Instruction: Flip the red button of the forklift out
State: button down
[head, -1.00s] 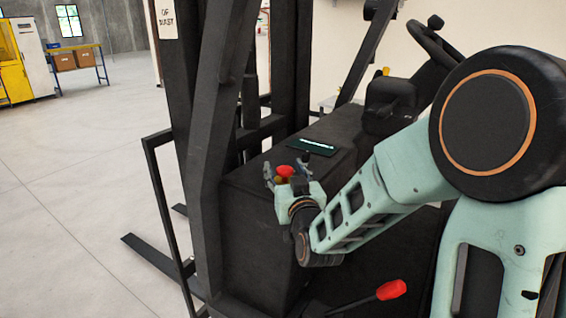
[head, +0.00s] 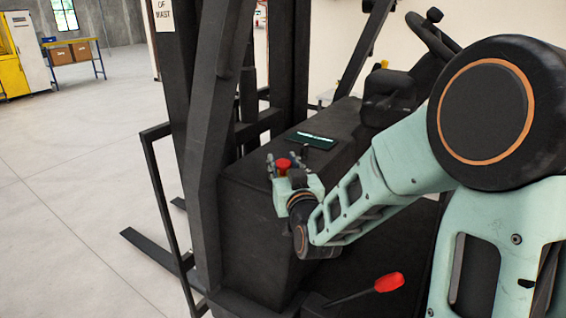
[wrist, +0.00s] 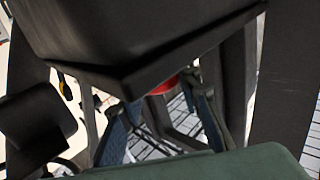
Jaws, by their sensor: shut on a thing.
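The red button (head: 283,164) of the forklift sits at the near top edge of its black body (head: 250,225) in the head view. My gripper (head: 283,160) reaches it from the near side, with one finger on its left and one on its right. The fingers are shut on the button. In the wrist view the button (wrist: 163,87) shows as a red strip between the fingers (wrist: 163,105), partly hidden by a dark edge. I cannot tell whether the button is pressed in or out.
A dark panel with a screen (head: 311,140) lies behind the button. The mast (head: 205,130) stands close on the left. A steering wheel (head: 432,40) is at the back right. A red-knobbed lever (head: 388,282) juts out below my arm. Open floor (head: 75,190) lies left.

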jog(key=shift+r, duration=0.15)
jog(key=shift+r+b, duration=0.4)
jog(key=shift+r, duration=0.4)
jog(key=c, duration=1.4)
grip_release()
jog(key=shift+f, duration=0.1)
jog(key=shift+s, duration=0.3)
jog(key=s, duration=0.2)
jog(key=s+d, duration=0.1)
jog(key=s, duration=0.3)
jog(key=shift+s+d, duration=0.25)
jog(key=shift+s, duration=0.1)
